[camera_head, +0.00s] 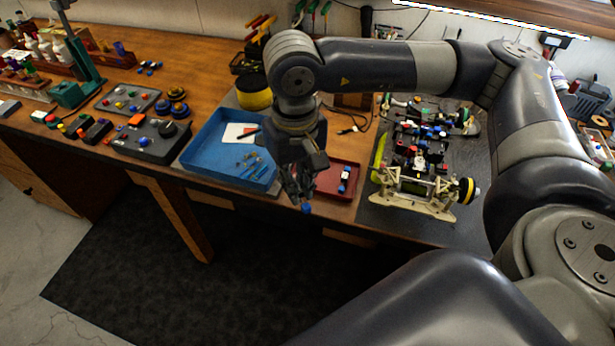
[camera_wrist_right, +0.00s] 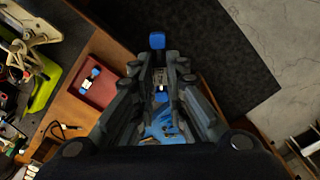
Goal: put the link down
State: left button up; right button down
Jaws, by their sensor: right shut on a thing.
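My right gripper (camera_head: 298,190) hangs near the table's front edge, between the blue tray (camera_head: 196,150) and the red tray (camera_head: 352,166). It is shut on a small link; the blue end of the link (camera_head: 306,208) sticks out below the fingertips. In the right wrist view, my right gripper (camera_wrist_right: 160,72) has the link between its fingers, with a blue end (camera_wrist_right: 157,40) beyond the tips. The fingers hide the link's middle. A second link (camera_head: 344,180) with blue ends lies in the red tray, which also shows in the right wrist view (camera_wrist_right: 106,70).
A partly built RC car (camera_head: 415,190) stands on a dark mat right of the red tray. The blue tray holds a white card (camera_head: 238,132) and small metal parts. A yellow-and-black roll (camera_head: 254,93) stands behind it. Floor lies beyond the table's front edge.

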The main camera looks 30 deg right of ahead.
notch_tip(320, 180, down, 6)
jog(key=d+m+b, duration=0.3)
jog(key=m, duration=0.1)
pick_arm(q)
notch_tip(320, 180, down, 4)
jog(key=s, duration=0.2)
pick_arm(e)
jog(key=m+p, duration=0.5)
jog(key=p, duration=0.1)
send_near(325, 175)
jog(key=w+a, duration=0.1)
jog(key=w+a+f, duration=0.2)
jog(key=a, duration=0.1)
jog(key=shift+w, duration=0.1)
notch_tip(325, 175, down, 3)
jog(key=shift+r+p, duration=0.1)
jog(key=shift+p, duration=0.95)
jog(key=shift+w+f, duration=0.1)
jog(key=shift+f, duration=0.25)
pick_arm(q)
notch_tip(325, 175, up, 8)
jog(key=a, duration=0.1)
jog(key=shift+w, duration=0.3)
pick_arm(e)
jog(key=shift+d, duration=0.1)
jog(key=shift+f, duration=0.1)
